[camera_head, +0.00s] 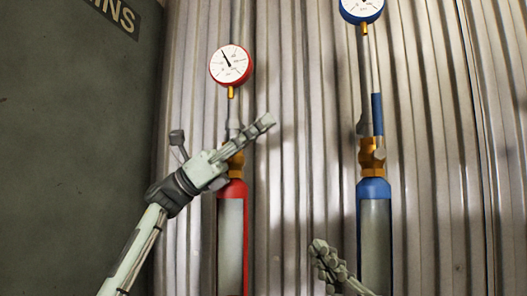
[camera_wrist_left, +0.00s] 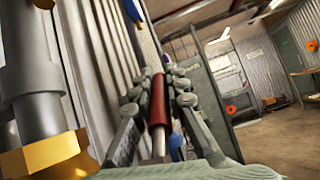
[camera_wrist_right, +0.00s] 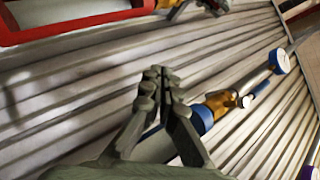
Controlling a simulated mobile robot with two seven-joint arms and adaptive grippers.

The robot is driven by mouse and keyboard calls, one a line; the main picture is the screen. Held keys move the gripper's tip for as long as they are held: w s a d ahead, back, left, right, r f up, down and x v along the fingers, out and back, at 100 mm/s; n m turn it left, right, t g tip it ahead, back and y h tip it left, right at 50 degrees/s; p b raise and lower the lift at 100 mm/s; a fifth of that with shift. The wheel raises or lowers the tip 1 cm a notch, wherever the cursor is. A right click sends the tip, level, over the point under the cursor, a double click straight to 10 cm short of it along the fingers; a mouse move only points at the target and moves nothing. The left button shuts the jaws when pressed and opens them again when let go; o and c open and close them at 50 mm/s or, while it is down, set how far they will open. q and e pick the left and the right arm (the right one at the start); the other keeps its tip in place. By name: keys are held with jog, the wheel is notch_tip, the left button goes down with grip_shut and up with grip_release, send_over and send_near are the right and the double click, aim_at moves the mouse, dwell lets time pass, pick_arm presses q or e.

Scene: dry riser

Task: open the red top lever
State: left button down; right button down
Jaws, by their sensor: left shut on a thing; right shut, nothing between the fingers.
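The red top lever (camera_wrist_left: 158,102) shows in the left wrist view as a red sleeve on a metal rod, between the fingers of my left gripper (camera_wrist_left: 160,95). My left gripper (camera_head: 262,127) is shut on it. In the head view the gripper lies in front of the brass valve on the red riser (camera_head: 231,240) and hides the lever, so its angle is unclear there. The brass fitting (camera_wrist_left: 45,155) is close at the left in the left wrist view. My right gripper (camera_head: 319,252) is shut and empty, low between the two risers; it also shows in the right wrist view (camera_wrist_right: 160,85).
A red-rimmed gauge (camera_head: 230,65) sits above the red riser. To the right stands a blue riser (camera_head: 374,230) with its blue lever (camera_head: 378,114) upright and a blue-rimmed gauge (camera_head: 362,8). A corrugated metal wall (camera_head: 300,120) is behind. A dark green panel (camera_head: 75,150) stands left.

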jog(key=w+a+r+m+y, duration=0.1)
jog(key=a+r, duration=0.3)
jog(key=r, duration=0.4)
jog(key=w+a+r+m+y, duration=0.1)
jog(key=w+a+r+y, duration=0.1)
jog(key=a+r, duration=0.3)
jog(key=shift+w+a+r, duration=0.15)
jog(key=shift+w+r, duration=0.65)
jog(key=shift+r, duration=1.3)
